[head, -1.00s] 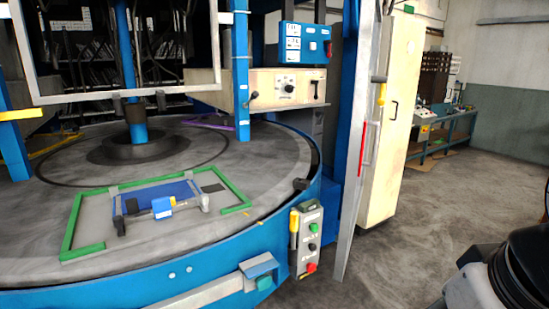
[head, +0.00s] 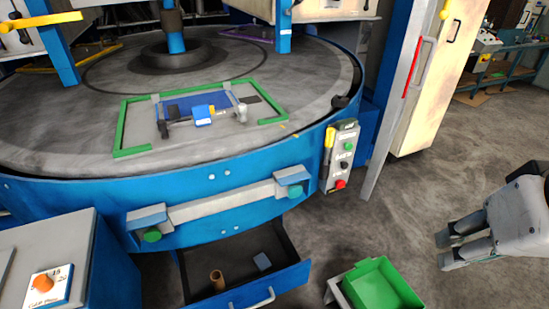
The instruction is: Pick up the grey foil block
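A small grey-blue block (head: 262,262), which looks like the grey foil block, lies in the open drawer (head: 290,277) below the round blue machine. A brown cylinder (head: 217,280) stands to its left in the same drawer, apart from it. My gripper (head: 446,251) is at the right side of the head view, above the floor and well to the right of the drawer. Its two fingers are spread with a gap between them, and nothing shows in the gap.
A green bin (head: 382,287) stands right of the drawer, between it and my gripper. The machine's round table (head: 60,130) and its front rail (head: 220,206) are above the drawer. A grey cabinet (head: 50,235) stands at the lower left.

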